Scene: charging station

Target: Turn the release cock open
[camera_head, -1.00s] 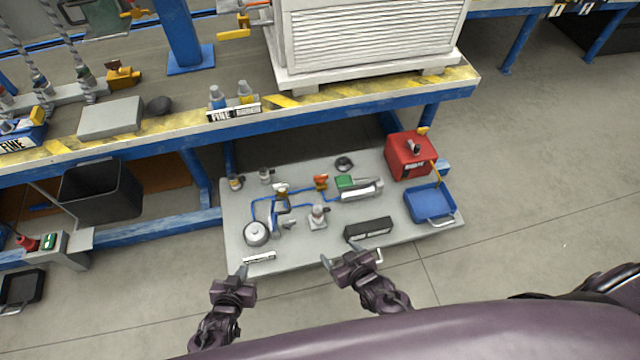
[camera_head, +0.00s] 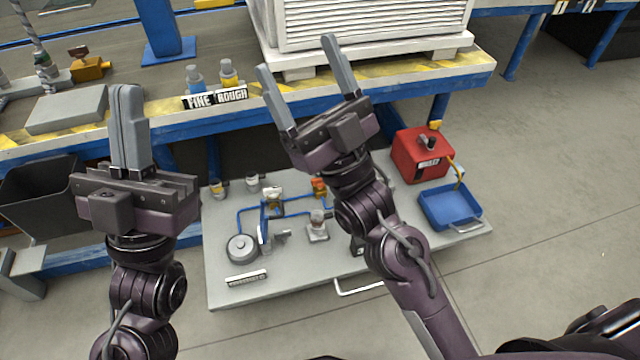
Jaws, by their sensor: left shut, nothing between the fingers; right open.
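A grey board (camera_head: 225,265) below the bench front carries blue tubing with small fittings. A round grey gauge-like disc (camera_head: 242,248) lies at the board's left. My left gripper (camera_head: 126,92) is shut and empty, raised in front of the bench at the left. My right gripper (camera_head: 298,55) is open and empty, its fingers pointing up over the bench edge. My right arm hides part of the board.
A red box (camera_head: 422,160) and a blue tray (camera_head: 450,208) are at the board's right. The bench (camera_head: 330,105) holds a white louvred unit (camera_head: 370,30) and two small bottles by FINE and ROUGH labels (camera_head: 215,98). A dark bin (camera_head: 40,195) stands left. Floor at right is clear.

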